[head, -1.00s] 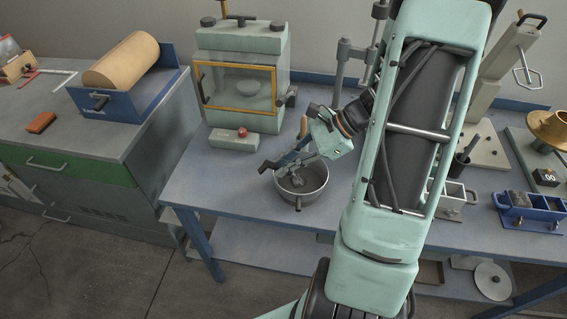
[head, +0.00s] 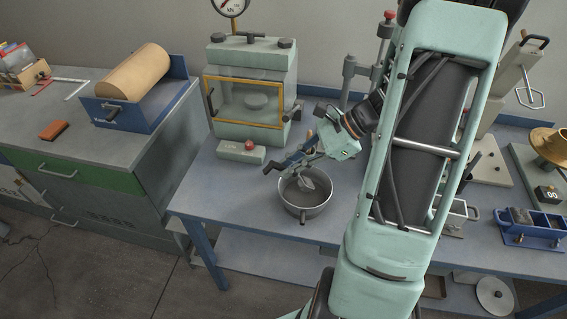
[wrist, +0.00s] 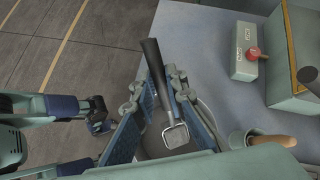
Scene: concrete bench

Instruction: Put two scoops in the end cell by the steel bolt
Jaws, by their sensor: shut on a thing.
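My gripper (head: 307,158) is shut on the scoop, with its fingers on both sides of the dark handle (wrist: 153,62) in the wrist view. The scoop's square metal head (wrist: 175,135) points down, and in the head view it shows over the mixing bowl (head: 305,207). I cannot tell whether it touches the mix or how much it carries. A blue mould (head: 530,238) with several cells stands at the far right; its left end cell holds grey material (head: 520,215). I cannot clearly make out the steel bolt.
A press with a yellow-framed window (head: 250,122) stands behind the bowl, with a red-knobbed control box (head: 241,152) in front. A brass cone (head: 549,143) stands at the right. Bare bench lies left of the bowl.

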